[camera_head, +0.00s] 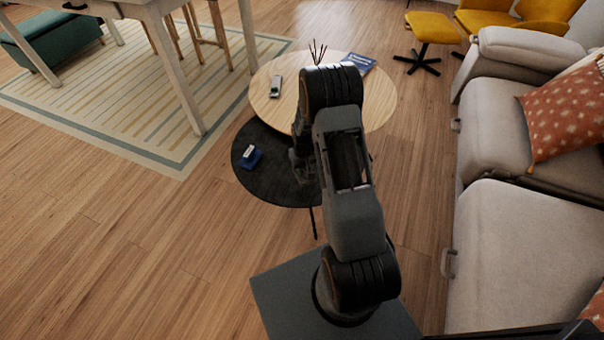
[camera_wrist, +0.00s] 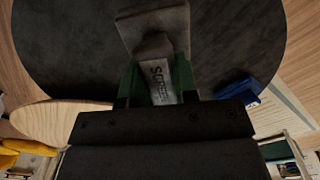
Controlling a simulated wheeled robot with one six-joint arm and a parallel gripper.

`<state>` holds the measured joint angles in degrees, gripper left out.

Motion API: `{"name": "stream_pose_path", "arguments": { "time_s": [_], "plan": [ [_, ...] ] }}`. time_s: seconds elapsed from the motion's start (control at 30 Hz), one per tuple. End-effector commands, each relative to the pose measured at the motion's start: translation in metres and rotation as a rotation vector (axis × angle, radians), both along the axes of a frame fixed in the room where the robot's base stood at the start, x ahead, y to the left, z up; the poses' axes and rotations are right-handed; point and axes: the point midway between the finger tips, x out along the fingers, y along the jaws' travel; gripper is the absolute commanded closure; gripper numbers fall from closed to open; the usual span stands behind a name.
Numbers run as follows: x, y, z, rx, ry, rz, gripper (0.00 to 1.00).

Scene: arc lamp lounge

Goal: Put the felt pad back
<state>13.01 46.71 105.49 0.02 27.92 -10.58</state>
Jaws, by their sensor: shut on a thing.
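In the wrist view my gripper (camera_wrist: 157,82) has its green-sided fingers shut on a pale grey piece with dark lettering, partly readable as "SCREE". A wider, squarish grey-brown part (camera_wrist: 155,28) joins its far end; this looks like the felt pad (camera_wrist: 158,70), though I cannot tell its material for sure. It is over the round black table (camera_wrist: 60,50); whether it touches the top is unclear. In the head view my arm hides the gripper and the held piece. A small blue object with a white part (camera_head: 250,156) lies on the black table, also at right in the wrist view (camera_wrist: 237,92).
A round wooden table (camera_head: 262,100) overlaps the black table (camera_head: 262,186) and stands higher. It holds a small white-and-dark item (camera_head: 275,86), a blue book (camera_head: 359,63) and dark reeds (camera_head: 317,50). A beige sofa (camera_head: 505,235) borders the right. Wooden floor (camera_head: 130,240) is clear at left.

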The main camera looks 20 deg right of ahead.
Motion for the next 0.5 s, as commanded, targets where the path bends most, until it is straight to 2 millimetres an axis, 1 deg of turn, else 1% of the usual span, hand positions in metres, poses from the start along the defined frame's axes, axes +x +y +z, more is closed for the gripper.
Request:
{"name": "stream_pose_path", "arguments": {
  "time_s": [0.03, 0.13, 0.23, 0.5],
  "plan": [
    [0.007, -0.002, -0.011, 0.0, -0.001, -0.001, 0.92],
    [0.016, -0.006, -0.022, 0.0, -0.002, 0.0, 0.92],
    [0.022, -0.008, -0.028, 0.0, -0.002, 0.0, 0.92],
    [0.029, -0.01, -0.037, 0.0, -0.002, 0.0, 0.92]
  ]
}}
